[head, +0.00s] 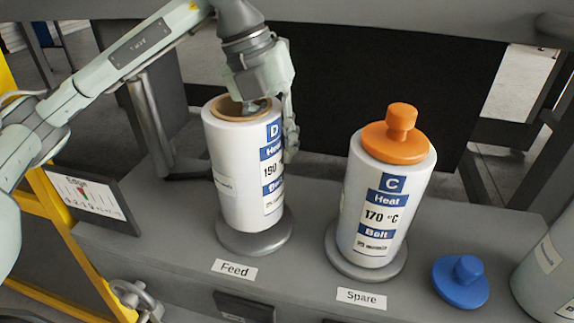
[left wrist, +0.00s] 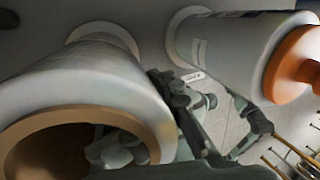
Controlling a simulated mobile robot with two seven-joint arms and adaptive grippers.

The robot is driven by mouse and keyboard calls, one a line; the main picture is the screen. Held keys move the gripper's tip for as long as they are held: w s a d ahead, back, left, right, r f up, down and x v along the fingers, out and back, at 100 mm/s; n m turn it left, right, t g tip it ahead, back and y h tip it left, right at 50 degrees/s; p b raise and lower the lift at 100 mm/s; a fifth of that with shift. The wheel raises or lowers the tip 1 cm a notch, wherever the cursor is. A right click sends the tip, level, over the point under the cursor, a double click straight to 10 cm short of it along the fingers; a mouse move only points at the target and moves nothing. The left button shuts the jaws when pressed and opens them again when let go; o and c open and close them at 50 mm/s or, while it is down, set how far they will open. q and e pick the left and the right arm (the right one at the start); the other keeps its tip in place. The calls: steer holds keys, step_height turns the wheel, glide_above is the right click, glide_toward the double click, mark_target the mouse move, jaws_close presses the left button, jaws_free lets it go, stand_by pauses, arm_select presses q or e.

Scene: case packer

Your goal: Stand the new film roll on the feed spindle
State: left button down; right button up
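A white film roll (head: 238,170) labelled D, 190, stands upright over the round grey base (head: 254,243) behind the "Feed" sign (head: 234,269). I cannot tell whether its bottom touches the base. My left gripper (head: 275,112) is at its top right, one finger inside the brown core and the other against the outside, shut on the roll's wall. In the left wrist view the core rim (left wrist: 163,125) passes between the fingers (left wrist: 158,118). The feed spindle is hidden inside the roll. My right gripper is not in view.
A second roll (head: 384,205) labelled C, 170 °C, stands on the spare base with an orange cap (head: 397,142). A blue cap (head: 461,281) lies to its right, near another pale roll (head: 549,262). An "Edge" gauge plate (head: 92,201) stands left of the feed base.

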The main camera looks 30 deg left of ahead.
mark_target(265, 104)
arm_select(q)
step_height(265, 104, down, 3)
steer(key=shift+f, duration=0.1)
steer(key=c, duration=1.1)
jaws_free()
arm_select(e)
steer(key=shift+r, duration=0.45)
arm_select(q)
steer(key=p+v, duration=0.1)
steer(key=v, duration=1)
steer(key=shift+a+r, duration=0.15)
steer(key=shift+r, duration=0.35)
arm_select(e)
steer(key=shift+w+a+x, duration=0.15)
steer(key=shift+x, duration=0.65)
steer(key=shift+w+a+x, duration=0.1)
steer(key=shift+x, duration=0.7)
